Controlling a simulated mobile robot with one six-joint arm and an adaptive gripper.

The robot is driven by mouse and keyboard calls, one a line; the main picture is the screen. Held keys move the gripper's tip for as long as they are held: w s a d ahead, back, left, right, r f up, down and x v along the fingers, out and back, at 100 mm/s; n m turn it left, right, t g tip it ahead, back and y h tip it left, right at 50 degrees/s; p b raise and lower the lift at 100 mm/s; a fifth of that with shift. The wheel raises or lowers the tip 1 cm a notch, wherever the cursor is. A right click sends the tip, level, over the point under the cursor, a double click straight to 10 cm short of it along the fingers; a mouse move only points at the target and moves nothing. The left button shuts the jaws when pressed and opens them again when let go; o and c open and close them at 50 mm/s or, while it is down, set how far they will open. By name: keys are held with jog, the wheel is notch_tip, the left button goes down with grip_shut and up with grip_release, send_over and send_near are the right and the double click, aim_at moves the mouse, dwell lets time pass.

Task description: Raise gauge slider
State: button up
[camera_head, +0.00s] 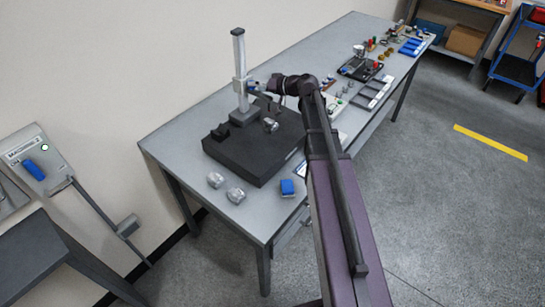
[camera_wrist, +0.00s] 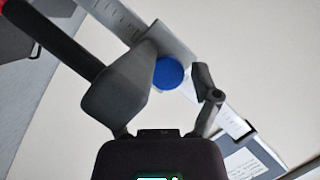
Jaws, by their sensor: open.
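The height gauge stands on the black plate, with its silver column (camera_head: 240,62) upright. Its silver slider (camera_head: 241,85) sits partway up the column; it also shows in the wrist view (camera_wrist: 172,40). A round blue knob (camera_wrist: 168,73) is on the slider. My gripper (camera_head: 263,87) is at the slider's right side in the head view. In the wrist view my open gripper (camera_wrist: 178,68) has its dark fingers on either side of the knob. I cannot tell whether either finger touches it.
The black plate (camera_head: 250,150) lies on a long grey table (camera_head: 175,145). Trays (camera_head: 372,92) and small parts cover the far end. A wall runs behind the table.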

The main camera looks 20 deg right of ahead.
jog(key=p+v, duration=0.3)
jog(key=v, duration=0.9)
jog(key=s+a+f+g+h+p, duration=0.1)
jog(key=s+a+f+g+h, duration=0.3)
jog(key=s, duration=0.5)
jog(key=s+a+f+g+h+p, duration=0.2)
jog(key=s+a+f+g+h, duration=0.3)
jog(key=s, duration=0.5)
jog(key=shift+s+a+f+m+h, duration=0.25)
jog(key=shift+a+f+m+h, duration=0.2)
jog(key=shift+a+h, duration=0.3)
jog(key=shift+w, duration=0.1)
jog(key=w+d+r+n+t+y+b, duration=0.1)
jog(key=w+d+r+t+y, duration=0.15)
jog(key=w+y, duration=0.6)
jog(key=w+d+r+t+y+b, duration=0.1)
jog(key=w+d+r+t+y, duration=0.1)
jog(key=w+d+r+t, duration=0.4)
jog(key=w+d+r, duration=0.2)
jog(key=w, duration=0.3)
